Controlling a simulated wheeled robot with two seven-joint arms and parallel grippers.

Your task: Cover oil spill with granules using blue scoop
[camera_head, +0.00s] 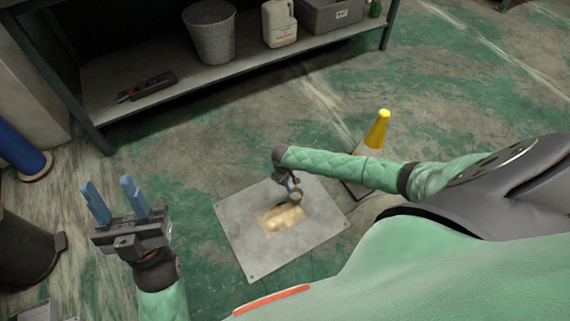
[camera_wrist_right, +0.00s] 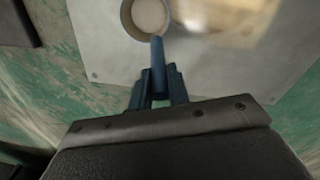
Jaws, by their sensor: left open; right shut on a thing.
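My right gripper (camera_wrist_right: 157,92) is shut on the handle of the blue scoop (camera_wrist_right: 157,55). The scoop's round bowl (camera_wrist_right: 150,16) holds pale granules and is over the metal plate (camera_wrist_right: 100,45), just beside the tan patch. In the head view the right gripper (camera_head: 290,184) hangs above the plate (camera_head: 240,225), and the scoop's bowl (camera_head: 296,196) shows at its tip. A tan granule-coloured patch (camera_head: 281,220) lies on the middle of the plate; no dark oil shows around it. My left gripper (camera_head: 112,203) is open and empty, left of the plate.
A shelf (camera_head: 235,65) at the back holds a metal bucket (camera_head: 209,32), a white jug (camera_head: 279,24) and a grey bin (camera_head: 330,14). A dark bin (camera_head: 25,250) is at far left.

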